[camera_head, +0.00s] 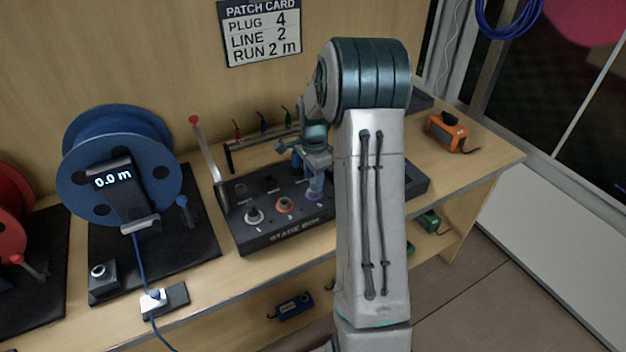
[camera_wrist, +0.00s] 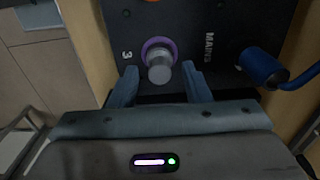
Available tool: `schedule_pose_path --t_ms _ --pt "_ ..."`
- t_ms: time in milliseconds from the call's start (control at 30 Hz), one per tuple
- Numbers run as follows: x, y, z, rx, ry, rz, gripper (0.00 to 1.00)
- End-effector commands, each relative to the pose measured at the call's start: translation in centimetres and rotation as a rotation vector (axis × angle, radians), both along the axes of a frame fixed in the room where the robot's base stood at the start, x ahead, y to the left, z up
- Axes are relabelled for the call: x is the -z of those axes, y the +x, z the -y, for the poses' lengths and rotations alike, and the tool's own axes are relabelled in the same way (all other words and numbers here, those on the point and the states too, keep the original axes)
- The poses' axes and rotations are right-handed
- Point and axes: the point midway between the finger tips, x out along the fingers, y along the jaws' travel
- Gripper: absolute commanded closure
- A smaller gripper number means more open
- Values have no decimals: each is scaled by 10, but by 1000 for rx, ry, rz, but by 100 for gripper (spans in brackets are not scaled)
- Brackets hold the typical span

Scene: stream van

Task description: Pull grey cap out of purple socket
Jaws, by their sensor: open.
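The grey cap (camera_wrist: 160,70) stands in the purple socket (camera_wrist: 152,44) marked 3 in the wrist view. In the head view the purple socket (camera_head: 314,196) shows just under my gripper, with the cap mostly hidden. My gripper (camera_wrist: 163,76) is open, its two blue fingers on either side of the cap's outer end, with a small gap visible to the right finger. It also shows in the head view (camera_head: 313,186) above the right part of the black stage box (camera_head: 268,247).
Left of the purple socket on the box are an orange socket (camera_head: 285,205) and a white one (camera_head: 254,215). A red-knobbed lever (camera_head: 207,155) and blue cable reel (camera_head: 80,150) stand left.

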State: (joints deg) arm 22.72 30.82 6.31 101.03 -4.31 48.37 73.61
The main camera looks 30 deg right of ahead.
Motion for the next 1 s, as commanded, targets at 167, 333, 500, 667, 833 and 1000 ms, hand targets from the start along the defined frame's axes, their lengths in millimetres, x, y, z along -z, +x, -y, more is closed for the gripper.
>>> schedule_pose_path --t_ms 167,333,500,667,833,1000 --pt "15 0 0 0 1 -1 56" --pt "19 0 0 0 0 0 56" --pt "19 0 0 0 0 0 56" --pt "18 0 0 0 0 0 96" --pt "18 0 0 0 0 0 100" --pt "17 0 0 0 0 1 100"
